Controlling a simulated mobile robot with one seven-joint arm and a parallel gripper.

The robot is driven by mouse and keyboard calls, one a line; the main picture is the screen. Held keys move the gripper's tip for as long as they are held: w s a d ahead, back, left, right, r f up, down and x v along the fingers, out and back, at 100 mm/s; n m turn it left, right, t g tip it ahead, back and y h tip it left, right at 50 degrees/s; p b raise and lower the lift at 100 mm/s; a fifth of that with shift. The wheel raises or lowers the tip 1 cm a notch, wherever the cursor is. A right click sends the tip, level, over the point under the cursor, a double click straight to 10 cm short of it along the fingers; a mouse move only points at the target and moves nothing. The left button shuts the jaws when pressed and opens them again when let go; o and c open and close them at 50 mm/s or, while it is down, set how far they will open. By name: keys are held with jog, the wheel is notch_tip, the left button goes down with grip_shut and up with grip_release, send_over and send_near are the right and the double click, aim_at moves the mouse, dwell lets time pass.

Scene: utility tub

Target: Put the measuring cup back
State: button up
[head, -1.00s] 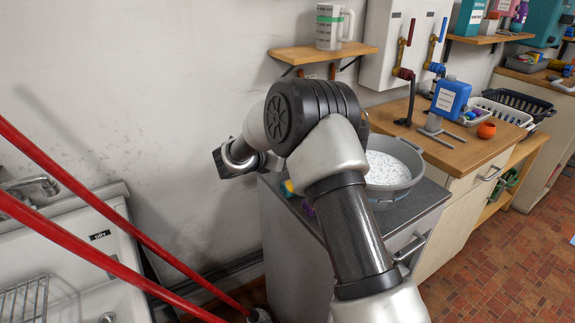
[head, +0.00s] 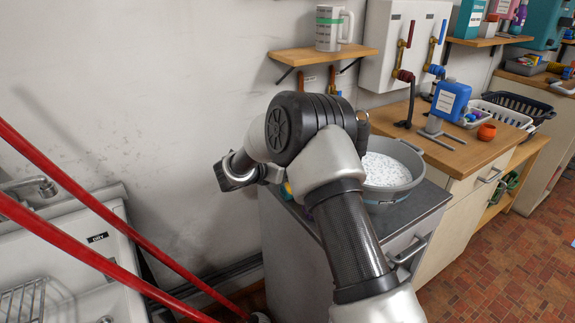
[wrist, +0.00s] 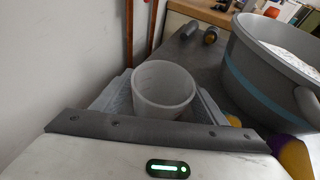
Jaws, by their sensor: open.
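A translucent whitish cup (wrist: 165,90), which looks like the measuring cup, stands upright with its open rim up in the wrist view. My gripper (wrist: 164,98) is open, with its grey fingers on either side of the cup; I cannot tell whether they touch it. In the head view my gripper (head: 236,172) is at the left end of the grey-topped cabinet, and the cup is not visible there. A white jug with a green band (head: 331,28) stands on the wooden wall shelf (head: 322,54).
A grey tub with speckled white contents (head: 392,170) stands on the cabinet, right of the cup in the wrist view (wrist: 262,85). A yellow-and-purple item (wrist: 290,152) lies near it. The wall is close on the left. A blue container (head: 450,98) stands on the wooden counter.

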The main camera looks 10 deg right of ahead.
jog(key=shift+r, duration=0.3)
jog(key=p+v, duration=0.2)
jog(key=v, duration=1)
